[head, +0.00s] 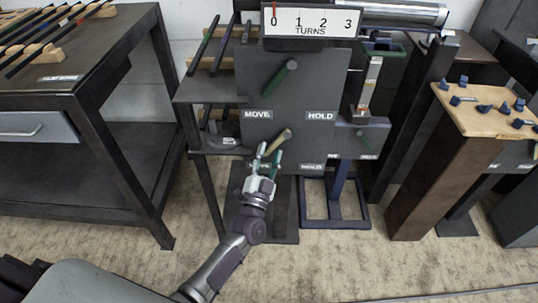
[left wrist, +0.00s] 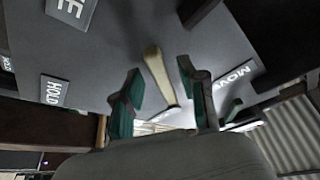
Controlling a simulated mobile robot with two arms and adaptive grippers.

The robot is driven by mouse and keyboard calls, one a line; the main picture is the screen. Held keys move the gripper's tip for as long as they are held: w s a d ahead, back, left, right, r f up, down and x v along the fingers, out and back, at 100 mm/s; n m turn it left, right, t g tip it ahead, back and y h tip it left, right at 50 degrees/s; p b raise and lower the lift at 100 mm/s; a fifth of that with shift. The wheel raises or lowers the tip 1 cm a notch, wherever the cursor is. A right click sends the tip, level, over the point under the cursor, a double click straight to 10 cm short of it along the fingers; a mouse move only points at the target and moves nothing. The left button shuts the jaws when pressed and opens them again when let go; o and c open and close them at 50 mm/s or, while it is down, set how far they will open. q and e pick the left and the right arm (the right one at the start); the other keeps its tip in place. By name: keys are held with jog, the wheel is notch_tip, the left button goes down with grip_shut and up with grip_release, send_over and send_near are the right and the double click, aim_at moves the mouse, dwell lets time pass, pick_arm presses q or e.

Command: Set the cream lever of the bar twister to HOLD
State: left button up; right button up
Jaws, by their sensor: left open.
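The cream lever (head: 280,140) sticks out from the lower part of the dark grey panel (head: 260,88) and slants up to the right in the head view. My left gripper (head: 269,155) is open at the lever's lower left part and hides some of it. In the left wrist view the cream lever (left wrist: 158,72) lies between the two open green-padded fingers (left wrist: 158,92), with visible gaps on both sides. In the head view, a MOVE plate (head: 258,115) and a HOLD plate (head: 320,116) are on the panel above the lever. My right gripper is not in view.
A small plate (head: 264,166) behind my gripper is partly hidden. A dark workbench (head: 95,80) stands at left and a wood-topped stand (head: 480,98) at right.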

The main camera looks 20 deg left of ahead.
pick_arm(q)
jog(key=shift+w+r, duration=0.1)
jog(key=shift+w, duration=0.1)
jog(key=shift+c, duration=0.4)
grip_shut()
